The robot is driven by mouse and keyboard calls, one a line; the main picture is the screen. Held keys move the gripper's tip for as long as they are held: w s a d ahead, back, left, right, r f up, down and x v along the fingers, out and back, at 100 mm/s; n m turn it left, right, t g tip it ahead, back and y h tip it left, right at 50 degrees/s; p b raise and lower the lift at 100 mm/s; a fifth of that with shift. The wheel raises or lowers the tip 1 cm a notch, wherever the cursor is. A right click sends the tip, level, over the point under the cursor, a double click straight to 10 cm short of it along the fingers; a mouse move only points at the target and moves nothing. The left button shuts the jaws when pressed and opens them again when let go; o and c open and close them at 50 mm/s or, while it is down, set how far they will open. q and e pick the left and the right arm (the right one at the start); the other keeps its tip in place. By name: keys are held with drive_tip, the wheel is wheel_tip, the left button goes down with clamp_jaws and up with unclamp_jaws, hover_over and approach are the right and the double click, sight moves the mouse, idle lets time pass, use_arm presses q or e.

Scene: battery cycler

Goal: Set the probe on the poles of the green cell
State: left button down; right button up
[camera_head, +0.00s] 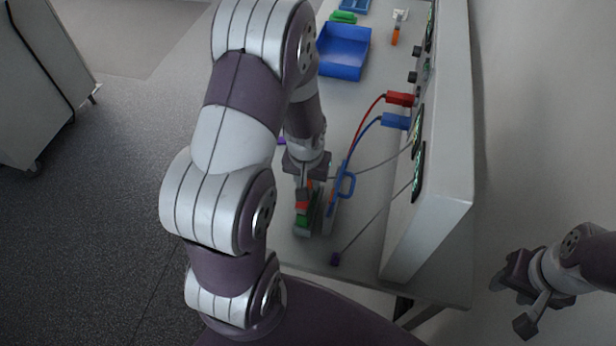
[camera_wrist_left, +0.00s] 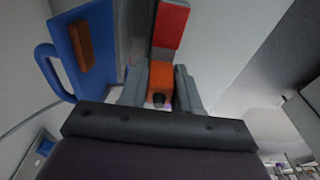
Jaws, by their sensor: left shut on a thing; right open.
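My left gripper (camera_head: 304,190) is shut on an orange block with a dark round end (camera_wrist_left: 158,98), which I take to be the probe; a red part (camera_wrist_left: 170,25) lies beyond it in the left wrist view. In the head view a green block (camera_head: 303,221), likely the green cell, is just below the gripper, with red at its upper end (camera_head: 302,207). I cannot tell whether the probe touches its poles. My right gripper (camera_head: 526,304) is open and empty, off to the right, away from the bench.
A blue-handled piece (camera_head: 346,186) stands close to the right of my left gripper, also in the left wrist view (camera_wrist_left: 90,45). Red (camera_head: 400,98) and blue (camera_head: 395,121) plugs with cables join the cycler (camera_head: 440,190). A blue bin (camera_head: 343,50) is further back.

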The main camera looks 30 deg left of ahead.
use_arm(q)
drive_tip(key=shift+f+b, duration=0.45)
drive_tip(key=shift+f, duration=0.25)
idle(0.7)
idle(0.5)
wheel_tip(320, 180, up, 7)
drive_tip(key=p, duration=0.6)
drive_tip(key=shift+r+p, duration=0.15)
drive_tip(key=shift+p, duration=0.2)
